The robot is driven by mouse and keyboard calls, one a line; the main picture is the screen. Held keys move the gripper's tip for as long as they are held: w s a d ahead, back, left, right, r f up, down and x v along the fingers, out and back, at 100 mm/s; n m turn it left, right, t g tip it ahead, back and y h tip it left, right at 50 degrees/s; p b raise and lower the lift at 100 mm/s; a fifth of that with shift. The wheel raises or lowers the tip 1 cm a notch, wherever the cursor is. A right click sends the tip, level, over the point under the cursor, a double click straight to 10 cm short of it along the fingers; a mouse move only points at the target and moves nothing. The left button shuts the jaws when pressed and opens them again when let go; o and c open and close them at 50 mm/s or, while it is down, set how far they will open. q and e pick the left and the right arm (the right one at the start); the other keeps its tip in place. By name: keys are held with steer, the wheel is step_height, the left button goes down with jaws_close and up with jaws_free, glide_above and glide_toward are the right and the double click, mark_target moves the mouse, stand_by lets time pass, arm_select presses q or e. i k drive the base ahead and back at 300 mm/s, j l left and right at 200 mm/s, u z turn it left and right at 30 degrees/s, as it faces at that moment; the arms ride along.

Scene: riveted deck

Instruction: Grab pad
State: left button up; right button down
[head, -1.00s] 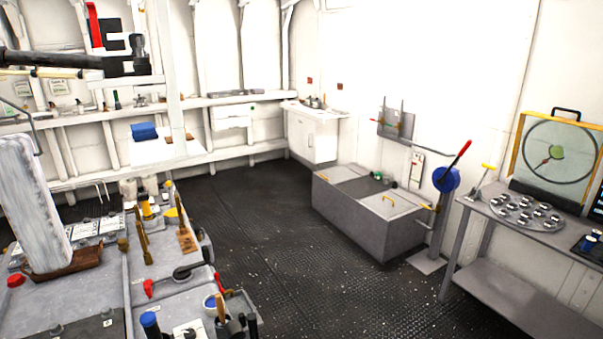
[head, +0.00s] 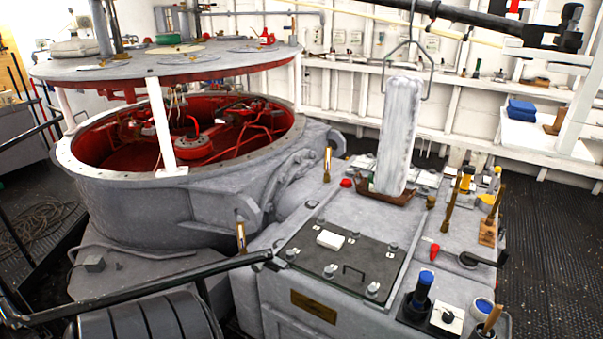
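A tall white, rough-surfaced pad-like slab (head: 402,135) stands nearly upright on the grey machine housing. Its lower end is in or just behind a shallow brown tray (head: 386,196). A wire hanger frame (head: 424,70) shows around its top; I cannot tell whether they are joined. A small flat white block (head: 330,239) lies on a dark bolted plate (head: 345,262) nearer to me. A blue folded stack (head: 521,110) sits on a white surface at the right. I cannot tell for certain which of these is the pad. Neither of my grippers is in view.
A large round grey drum (head: 180,215) with a red interior fills the left, under a raised disc lid (head: 160,66). A black rail (head: 150,290) crosses the front left. Brushes and a blue-capped bottle (head: 422,290) stand at the right of the housing. Dark floor (head: 545,215) lies open at far right.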

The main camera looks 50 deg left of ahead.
mark_target(330, 240)
steer(key=u, duration=1.45)
steer(key=i+j+z, duration=0.15)
steer(key=z, duration=0.25)
steer(key=i+j+z, duration=0.25)
steer(key=z, duration=0.15)
steer(key=i+j+z, duration=0.2)
steer(key=z, duration=0.15)
